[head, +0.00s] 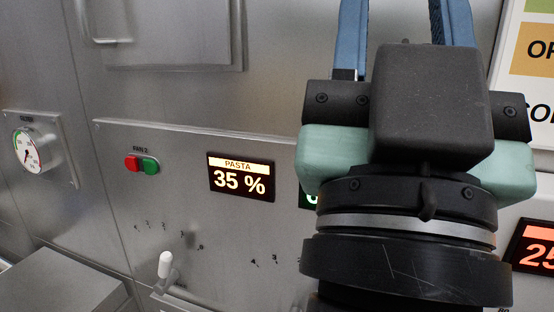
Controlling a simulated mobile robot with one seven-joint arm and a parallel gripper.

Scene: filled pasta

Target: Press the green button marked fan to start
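The green button (151,166) sits on the steel panel at left, directly right of a red button (132,162). A small label above the pair (140,149) seems to read FAN and a numeral, but it is too small to be sure. My gripper (405,14) is at the upper right, well to the right of the buttons and in front of the panel. Its two blue fingers stand wide apart, with nothing seen between them. Their tips are cut off by the top edge.
A display (241,178) reads PASTA 35 %. A round gauge (27,146) is at far left, and a white-tipped lever (166,265) sticks out below. My gripper partly hides another display. A red display (536,250) and a sign (530,85) are at right.

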